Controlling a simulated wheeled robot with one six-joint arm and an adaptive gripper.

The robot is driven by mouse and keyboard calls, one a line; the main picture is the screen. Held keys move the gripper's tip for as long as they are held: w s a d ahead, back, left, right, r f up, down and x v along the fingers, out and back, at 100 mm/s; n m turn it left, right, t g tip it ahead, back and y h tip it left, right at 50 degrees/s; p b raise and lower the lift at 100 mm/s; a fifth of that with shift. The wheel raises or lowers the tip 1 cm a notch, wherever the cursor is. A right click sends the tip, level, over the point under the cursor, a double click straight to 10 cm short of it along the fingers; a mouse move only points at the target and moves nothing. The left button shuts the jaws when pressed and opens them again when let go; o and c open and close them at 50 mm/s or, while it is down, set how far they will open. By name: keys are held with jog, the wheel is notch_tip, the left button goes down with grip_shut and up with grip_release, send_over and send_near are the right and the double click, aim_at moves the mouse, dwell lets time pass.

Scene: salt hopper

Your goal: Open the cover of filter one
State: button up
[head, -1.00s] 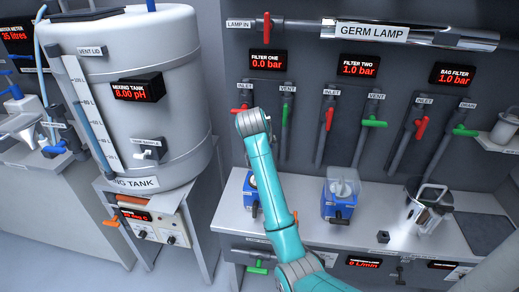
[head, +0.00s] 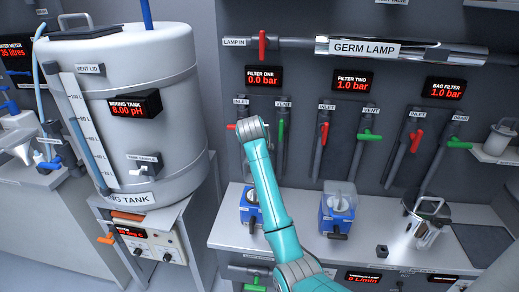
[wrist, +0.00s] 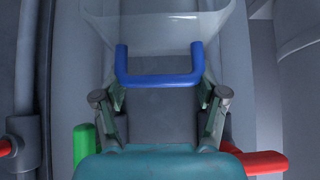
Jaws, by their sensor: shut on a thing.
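Filter one's blue housing (head: 250,208) stands on the bench, partly behind my arm. In the wrist view a blue U-shaped handle (wrist: 160,80) runs across the picture, joined to a clear cover (wrist: 150,28). My gripper (wrist: 160,90) is shut on this handle, with one finger at each side of it. In the head view my arm hides the gripper and most of the cover, so I cannot tell how far the cover is tilted. The filter one display (head: 263,78) reads 0.0 bar.
Filter one's red inlet handle (head: 232,127) and green vent handle (head: 280,130) are close to my arm. Filter two (head: 338,208) stands to the right, and a metal bag filter (head: 428,220) farther right. The mixing tank (head: 170,160) stands at left.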

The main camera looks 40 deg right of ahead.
jog(key=o, duration=1.7)
jog(key=v, duration=1.2)
jog(key=shift+f, duration=0.1)
